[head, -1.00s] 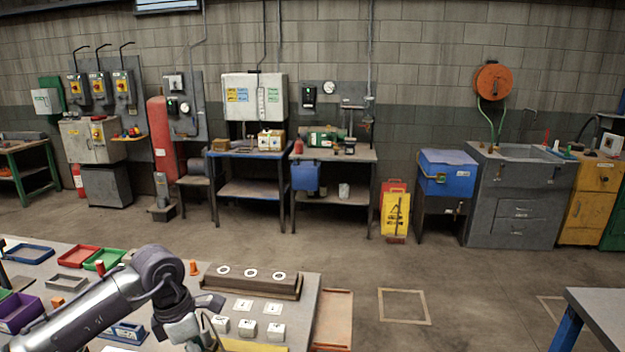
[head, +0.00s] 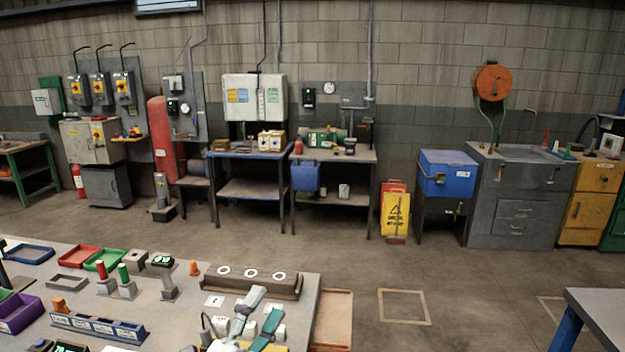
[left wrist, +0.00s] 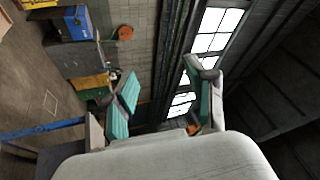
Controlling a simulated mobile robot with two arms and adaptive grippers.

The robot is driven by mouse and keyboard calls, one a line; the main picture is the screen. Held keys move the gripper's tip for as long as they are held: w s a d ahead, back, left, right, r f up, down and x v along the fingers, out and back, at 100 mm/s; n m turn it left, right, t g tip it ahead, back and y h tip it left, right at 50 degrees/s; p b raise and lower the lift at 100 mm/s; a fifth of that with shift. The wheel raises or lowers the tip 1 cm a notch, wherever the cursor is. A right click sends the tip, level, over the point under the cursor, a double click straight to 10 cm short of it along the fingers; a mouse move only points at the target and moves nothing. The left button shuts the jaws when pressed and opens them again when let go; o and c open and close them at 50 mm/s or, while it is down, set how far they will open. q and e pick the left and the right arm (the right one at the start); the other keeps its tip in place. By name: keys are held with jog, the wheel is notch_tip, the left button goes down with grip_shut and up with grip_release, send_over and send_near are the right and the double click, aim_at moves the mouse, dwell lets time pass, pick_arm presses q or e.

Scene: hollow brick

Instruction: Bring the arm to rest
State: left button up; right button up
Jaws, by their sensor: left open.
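My left gripper (head: 260,318) is at the bottom of the head view, over the front right part of the near workbench (head: 190,312). Its two green-padded fingers point up and stand apart with nothing between them. In the left wrist view the open fingers (left wrist: 160,88) frame the far wall and bright windows. A long dark block with three white rings (head: 252,285) lies just behind the gripper. The gripper partly hides small white blocks and white cards on the bench. My right gripper is in neither view.
A blue labelled rack (head: 98,328), a purple bin (head: 18,314), red (head: 78,257) and green trays, and small posts with red and green tops (head: 125,280) occupy the bench's left side. Open floor (head: 350,260) lies beyond. Another table (head: 605,318) stands at right.

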pick_arm(q)
jog(key=s+a+f+n+g+y, duration=0.3)
jog(key=a+f+n+y, duration=0.2)
jog(key=f+n, duration=0.25)
jog(key=s+a+f+n+g+y, duration=0.2)
jog(key=s+a+f+n+y, duration=0.1)
jog(key=a+f+n+y, duration=0.4)
jog(key=s+f+n+g+h, duration=0.1)
jog(key=s+f+n+g, duration=0.1)
jog(key=s+f+g, duration=0.6)
jog(key=s+f+n+g+h, duration=0.1)
jog(key=s+f+n+g, duration=0.3)
jog(key=s, duration=0.8)
notch_tip(320, 180, down, 30)
jog(key=s+f+m+b, duration=0.1)
jog(key=s+m+b, duration=0.1)
jog(key=m, duration=0.1)
jog(key=s+a+f+g, duration=0.1)
jog(key=s+a+f, duration=0.2)
jog(key=s+f, duration=1.2)
jog(key=shift+s+a+f+g+b, duration=0.25)
jog(key=shift+s+g+b, duration=0.1)
jog(key=shift+s, duration=0.35)
